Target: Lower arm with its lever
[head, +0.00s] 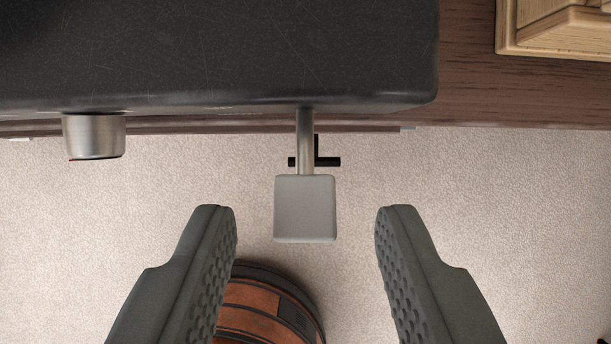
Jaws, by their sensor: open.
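The lever shows as a metal rod (305,145) with a grey, square-ended paddle (305,208), sticking out from the front of a dark machine body (220,50). My gripper (305,215) is open, with one dark, textured finger on each side of the paddle. The paddle lies between the fingertips with a gap on both sides, and neither finger appears to touch it. Height alignment between fingers and paddle is hard to tell from this view. A silver knob (94,135) is on the same front, to the left. Any arm the lever moves cannot be made out.
The machine stands on a dark wooden counter (520,90). A small black handle (328,161) shows behind the lever rod. A wooden box (560,35) is at the top right. A barrel (265,305) stands on the light carpet (530,220) below. Open floor lies on both sides.

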